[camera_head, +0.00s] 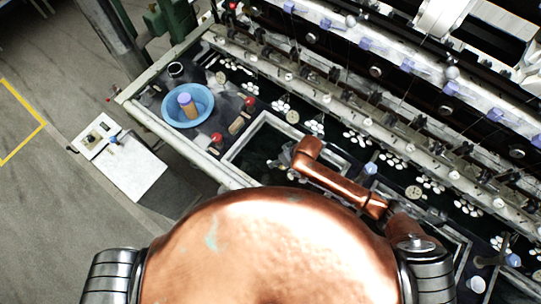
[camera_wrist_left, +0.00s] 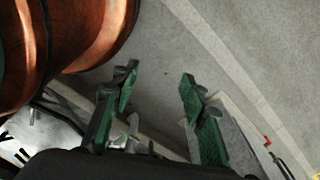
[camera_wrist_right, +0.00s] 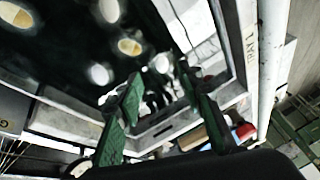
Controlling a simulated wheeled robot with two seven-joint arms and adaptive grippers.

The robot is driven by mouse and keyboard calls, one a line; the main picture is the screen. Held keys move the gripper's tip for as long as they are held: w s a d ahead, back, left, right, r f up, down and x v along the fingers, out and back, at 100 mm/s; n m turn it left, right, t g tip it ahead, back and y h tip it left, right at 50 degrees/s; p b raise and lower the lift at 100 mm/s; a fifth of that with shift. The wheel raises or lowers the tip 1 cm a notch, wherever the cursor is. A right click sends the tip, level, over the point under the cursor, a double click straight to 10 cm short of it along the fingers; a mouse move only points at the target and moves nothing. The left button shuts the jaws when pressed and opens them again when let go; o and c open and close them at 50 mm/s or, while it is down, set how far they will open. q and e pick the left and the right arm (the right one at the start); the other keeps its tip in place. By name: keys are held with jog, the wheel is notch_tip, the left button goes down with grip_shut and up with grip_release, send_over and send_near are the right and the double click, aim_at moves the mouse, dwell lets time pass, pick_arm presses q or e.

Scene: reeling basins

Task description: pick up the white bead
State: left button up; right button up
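I cannot single out one white bead with certainty. Several small white oval pieces (camera_wrist_right: 100,74) lie over a dark surface in the right wrist view, beside yellowish ones (camera_wrist_right: 130,47). In the head view, white pieces (camera_head: 355,138) lie in clusters along the machine's dark basins. My right gripper (camera_wrist_right: 160,80) is open, its green-padded fingers apart with no held object visible, near a pale basin edge. My left gripper (camera_wrist_left: 158,80) is open and empty over grey floor.
A blue bowl (camera_head: 168,101) with an orange, purple-topped cylinder (camera_head: 187,104) stands at the bench's left end. Red-knobbed levers (camera_head: 217,138) stand near it. A white panel (camera_head: 133,172) is left of the bench. Threads and rails crowd the back. Floor at left is clear.

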jog(key=x, duration=0.5)
jog(key=shift+w+a+f+p, duration=0.1)
jog(key=shift+w+a+p, duration=0.05)
jog(key=shift+a+p, duration=0.15)
jog(key=shift+w+d+f, duration=0.1)
jog(key=shift+w+f, duration=0.15)
jog(key=shift+w, duration=0.15)
jog(key=shift+s+r, duration=0.3)
jog(key=shift+s, duration=0.3)
jog(key=shift+c, duration=0.8)
jog(key=shift+w+f, duration=0.2)
jog(key=shift+w, duration=0.05)
jog(key=c, duration=0.6)
jog(key=shift+o, duration=0.2)
jog(key=shift+s+r, duration=0.2)
jog(key=shift+s, duration=0.05)
jog(key=shift+w+r, duration=0.1)
jog(key=shift+w, duration=0.05)
notch_tip(320, 180, up, 3)
jog(key=shift+f, duration=0.2)
pick_arm(q)
jog(key=shift+s+f+b, duration=0.55)
jog(key=shift+s+b, duration=0.2)
jog(key=shift+s, duration=0.1)
pick_arm(e)
jog(key=s+a+r, duration=0.5)
jog(key=s+r, duration=0.5)
jog(key=s, duration=0.3)
jog(key=shift+a, duration=0.2)
